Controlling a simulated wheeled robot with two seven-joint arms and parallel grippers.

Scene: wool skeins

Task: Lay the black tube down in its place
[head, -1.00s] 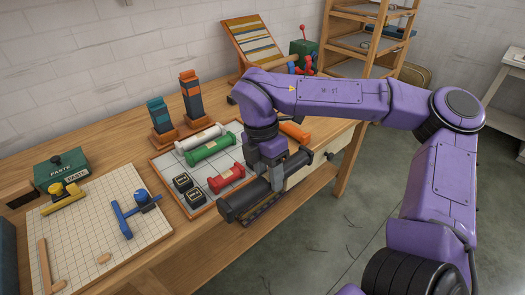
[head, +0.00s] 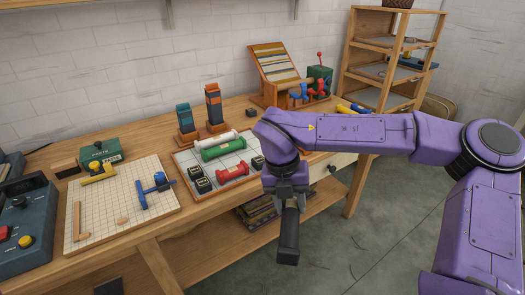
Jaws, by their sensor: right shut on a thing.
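My right gripper (head: 289,202) is shut on the black tube (head: 288,240). It holds the tube in front of the table's front edge, clear of the table top. The gridded tray (head: 182,161) lies on the table behind and left of the gripper. A white tube (head: 214,139), a green tube (head: 222,149) and a red tube (head: 232,173) lie on it. My right arm hides the tray's right part. My left gripper is not in view.
Small black blocks (head: 203,185) sit at the tray's left front. Two upright stands (head: 214,107) stand behind the tray. A gridded board (head: 105,225) with blue and yellow tools lies to the left. Below the table, a shelf (head: 215,240) holds a dark stack.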

